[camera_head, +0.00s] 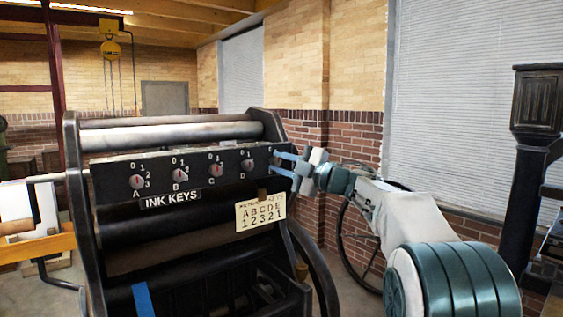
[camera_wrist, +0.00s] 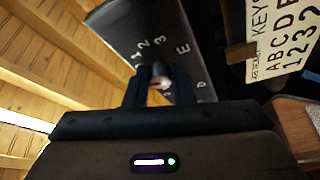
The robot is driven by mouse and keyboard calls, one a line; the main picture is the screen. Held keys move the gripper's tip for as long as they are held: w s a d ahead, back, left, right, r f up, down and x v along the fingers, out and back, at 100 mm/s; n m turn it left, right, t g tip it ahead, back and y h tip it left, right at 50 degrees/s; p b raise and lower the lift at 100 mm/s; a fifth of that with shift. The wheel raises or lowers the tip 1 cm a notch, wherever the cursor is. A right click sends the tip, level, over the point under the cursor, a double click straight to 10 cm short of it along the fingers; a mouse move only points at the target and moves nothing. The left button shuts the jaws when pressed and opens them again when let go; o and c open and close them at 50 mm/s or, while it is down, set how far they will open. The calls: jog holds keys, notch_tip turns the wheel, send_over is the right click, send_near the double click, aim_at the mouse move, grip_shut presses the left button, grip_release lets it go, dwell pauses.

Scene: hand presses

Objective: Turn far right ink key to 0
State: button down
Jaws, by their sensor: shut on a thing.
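The far right ink key, E (camera_wrist: 160,77), is a small round metal knob on the black panel (camera_head: 205,163). In the head view my gripper (camera_head: 281,163) covers it at the panel's right end. In the wrist view my gripper (camera_wrist: 161,83) is shut on the knob, with one dark finger on each side. The marks 1, 2, 3 and the letter E show on the panel around it. The 0 mark at this key and the knob's pointer are not clear.
Keys A (camera_head: 137,182), B (camera_head: 180,175), C (camera_head: 216,170) and D (camera_head: 248,165) sit left along the panel. A card (camera_head: 261,212) reading ABCDE 12321 hangs below. The press's right side frame (camera_head: 308,255) and a large wheel (camera_head: 345,235) stand close to my arm.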

jog(key=shift+r+n+g+p, duration=0.1)
jog(key=shift+n+g+p, duration=0.25)
jog(key=shift+n, duration=0.85)
jog(key=shift+h, duration=0.3)
jog(key=c, duration=1.2)
grip_release()
jog(key=shift+c, duration=0.2)
jog(key=shift+s+d, duration=0.1)
jog(key=b+v, duration=0.2)
jog(key=v, duration=1.1)
jog(key=shift+d, duration=0.3)
jog(key=shift+s, duration=0.1)
